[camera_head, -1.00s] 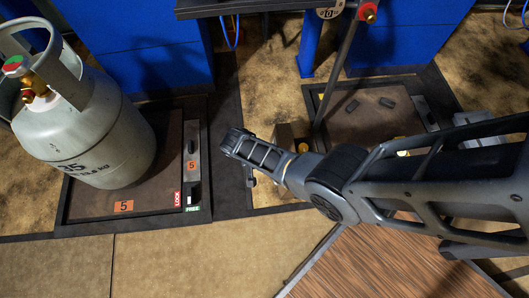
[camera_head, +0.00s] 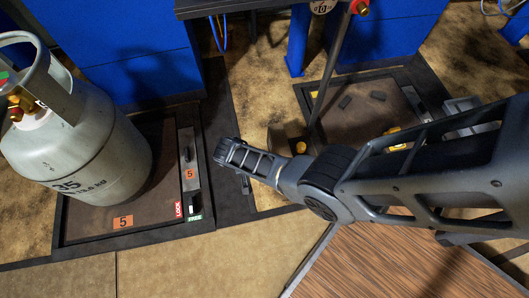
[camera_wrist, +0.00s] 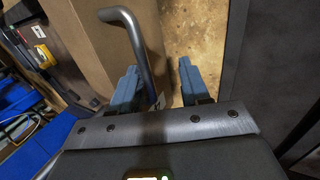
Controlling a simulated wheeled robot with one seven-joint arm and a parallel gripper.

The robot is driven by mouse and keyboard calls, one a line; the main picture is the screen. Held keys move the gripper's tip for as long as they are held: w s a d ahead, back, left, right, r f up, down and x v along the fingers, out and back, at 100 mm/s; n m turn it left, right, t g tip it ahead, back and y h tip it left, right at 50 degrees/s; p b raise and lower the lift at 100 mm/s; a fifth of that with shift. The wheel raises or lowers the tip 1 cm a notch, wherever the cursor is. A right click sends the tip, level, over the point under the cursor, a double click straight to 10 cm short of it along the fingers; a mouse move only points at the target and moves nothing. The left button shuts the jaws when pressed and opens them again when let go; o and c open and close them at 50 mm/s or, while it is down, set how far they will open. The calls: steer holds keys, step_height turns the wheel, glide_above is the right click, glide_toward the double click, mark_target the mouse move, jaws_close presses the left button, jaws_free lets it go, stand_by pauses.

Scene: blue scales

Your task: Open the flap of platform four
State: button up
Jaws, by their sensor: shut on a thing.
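In the wrist view the two blue fingers of my gripper (camera_wrist: 158,82) stand on either side of the lower part of a bent grey metal handle (camera_wrist: 138,45). The handle lies close against the left finger, and its lower end is hidden by the gripper. A brown panel (camera_wrist: 100,40) lies behind the handle; I cannot tell how they join. In the head view a platform with a dark frame and brown top (camera_head: 365,118) lies on the right, partly covered by my arm. No number four shows on it. My fingers do not show in the head view.
A grey gas cylinder (camera_head: 75,150) stands on the platform marked 5 (camera_head: 155,215) at left, with LOCK and FREE labels at its edge. A dark pole (camera_head: 331,75) rises beside the right platform. Blue cabinets (camera_head: 125,50) stand behind. Open floor (camera_head: 190,265) lies in front.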

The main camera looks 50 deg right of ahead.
steer(key=shift+o, duration=0.4)
steer(key=shift+w+r, duration=0.1)
steer(key=p+v, duration=0.4)
steer(key=v, duration=0.3)
steer(key=shift+a+r, duration=0.15)
steer(key=shift+r, duration=0.1)
stand_by(0.6)
